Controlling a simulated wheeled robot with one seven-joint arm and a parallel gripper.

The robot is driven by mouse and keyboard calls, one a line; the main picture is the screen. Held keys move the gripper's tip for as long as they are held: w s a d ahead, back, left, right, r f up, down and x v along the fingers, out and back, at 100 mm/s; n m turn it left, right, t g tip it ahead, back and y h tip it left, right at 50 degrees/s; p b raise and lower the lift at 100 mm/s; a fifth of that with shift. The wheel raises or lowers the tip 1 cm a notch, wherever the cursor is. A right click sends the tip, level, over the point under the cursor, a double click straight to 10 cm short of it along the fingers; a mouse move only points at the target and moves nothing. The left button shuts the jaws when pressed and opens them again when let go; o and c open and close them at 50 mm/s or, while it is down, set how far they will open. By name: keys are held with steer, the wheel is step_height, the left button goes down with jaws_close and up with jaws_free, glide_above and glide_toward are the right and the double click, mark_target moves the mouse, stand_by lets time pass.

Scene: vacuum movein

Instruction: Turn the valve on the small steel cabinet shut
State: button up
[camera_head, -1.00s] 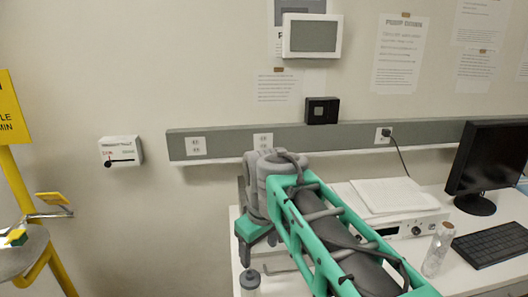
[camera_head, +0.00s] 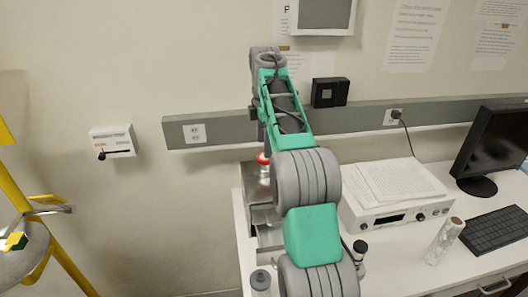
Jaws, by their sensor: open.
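The small steel cabinet (camera_head: 256,184) stands on the white bench against the wall. A red valve handle (camera_head: 263,158) shows at its top, partly covered by my arm. My grey and green arm reaches over the bench from the front, and its far end bends down behind the forearm. Only a narrow dark part of my gripper (camera_head: 261,147) shows, just above the red handle. It is open. Whether its fingers touch the handle or are around it is hidden.
A white instrument (camera_head: 380,215) with papers on top and a clear bottle (camera_head: 443,240) stand right of my arm. A monitor (camera_head: 492,150) and keyboard (camera_head: 496,230) are farther right. A grey-topped bottle (camera_head: 260,282) stands at the bench's front left. The floor left of the bench is clear.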

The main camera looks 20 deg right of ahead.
step_height(320, 180, down, 2)
steer(key=shift+d+f, duration=0.15)
steer(key=shift+f, duration=1)
steer(key=c, duration=1.4)
